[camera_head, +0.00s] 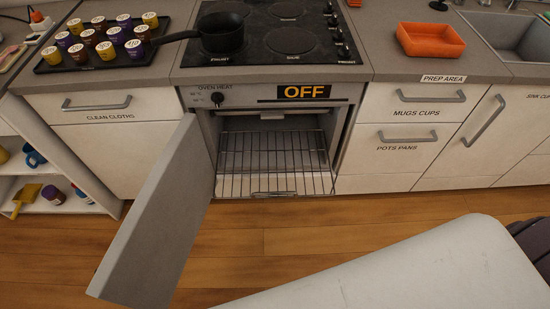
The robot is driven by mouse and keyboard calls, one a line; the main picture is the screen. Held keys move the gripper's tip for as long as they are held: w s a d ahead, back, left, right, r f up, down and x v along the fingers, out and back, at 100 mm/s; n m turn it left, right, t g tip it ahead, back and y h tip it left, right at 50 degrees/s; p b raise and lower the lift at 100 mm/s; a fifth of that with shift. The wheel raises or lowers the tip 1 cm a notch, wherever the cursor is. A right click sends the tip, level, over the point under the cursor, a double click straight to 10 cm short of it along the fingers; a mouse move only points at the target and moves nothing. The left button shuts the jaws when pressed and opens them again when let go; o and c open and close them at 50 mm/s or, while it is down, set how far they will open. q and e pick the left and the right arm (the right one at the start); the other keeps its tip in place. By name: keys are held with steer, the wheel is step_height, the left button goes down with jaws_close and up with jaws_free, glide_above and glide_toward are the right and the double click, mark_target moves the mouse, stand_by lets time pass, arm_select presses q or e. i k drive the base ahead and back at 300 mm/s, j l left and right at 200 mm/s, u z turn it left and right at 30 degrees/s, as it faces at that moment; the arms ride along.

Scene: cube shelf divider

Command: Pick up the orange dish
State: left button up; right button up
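The orange dish (430,40) is a shallow rectangular tray. It sits on the grey countertop at the upper right, above the "PREP AREA" label, between the cooktop and the sink. It looks empty. Neither of my grippers shows in this view, so I cannot see whether they are open or shut.
The oven (272,160) is open with its wire rack showing, and its door (155,220) juts out over the wooden floor. A black pan (222,32) stands on the cooktop (285,12). A dark tray (50,66) holds several jars. Counter around the dish is clear.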

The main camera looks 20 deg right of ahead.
mark_target(424, 40)
steer(key=z, duration=0.4)
steer(key=i+l+z, duration=0.1)
steer(key=z, duration=1.05)
steer(key=i, duration=0.05)
